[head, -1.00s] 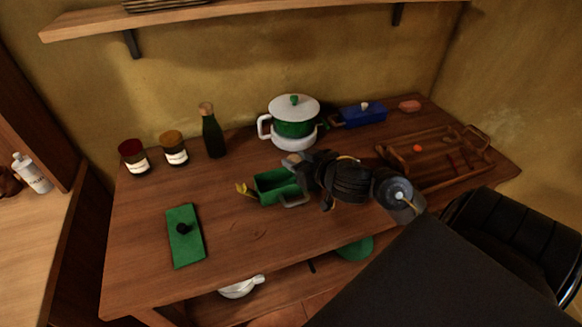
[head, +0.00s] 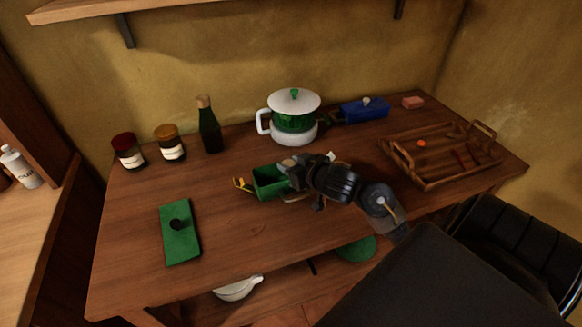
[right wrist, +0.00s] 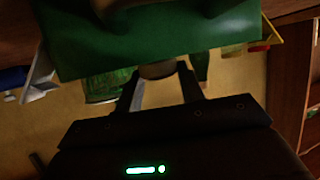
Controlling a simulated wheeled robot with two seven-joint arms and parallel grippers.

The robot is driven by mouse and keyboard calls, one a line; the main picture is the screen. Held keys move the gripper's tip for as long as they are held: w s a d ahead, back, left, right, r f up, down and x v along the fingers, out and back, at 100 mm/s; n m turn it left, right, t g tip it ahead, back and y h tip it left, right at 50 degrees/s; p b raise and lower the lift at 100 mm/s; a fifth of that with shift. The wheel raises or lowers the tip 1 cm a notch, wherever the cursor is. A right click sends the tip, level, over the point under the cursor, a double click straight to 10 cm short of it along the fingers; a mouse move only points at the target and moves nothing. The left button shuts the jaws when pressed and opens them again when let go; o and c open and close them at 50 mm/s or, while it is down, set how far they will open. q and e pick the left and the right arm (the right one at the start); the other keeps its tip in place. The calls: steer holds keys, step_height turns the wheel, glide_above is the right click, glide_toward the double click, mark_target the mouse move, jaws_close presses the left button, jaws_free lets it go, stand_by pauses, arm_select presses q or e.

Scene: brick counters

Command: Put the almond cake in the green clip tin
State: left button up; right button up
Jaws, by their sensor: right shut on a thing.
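The green clip tin (head: 268,193) stands open on the table, with a yellow clip at its left end. In the right wrist view its green wall (right wrist: 150,45) fills the top. My right gripper (head: 286,165) is at the tin's right part, seemingly over its rim. It is shut on a small round beige thing (right wrist: 158,70), which looks like the almond cake. The cake is mostly hidden by the fingers in the head view, and I cannot tell how deep it sits relative to the rim. My left gripper is not in view.
A green lid with a black knob (head: 180,243) lies front left. A white and green pot (head: 293,122), a blue box (head: 364,111) and a pink block (head: 413,102) stand behind. A wooden tray (head: 440,170) is right. A bottle (head: 210,132) and two jars stand back left.

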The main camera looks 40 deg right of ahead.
steer(key=shift+f+b, duration=0.4)
steer(key=shift+f, duration=0.15)
steer(key=o, duration=0.9)
steer(key=shift+o, duration=0.2)
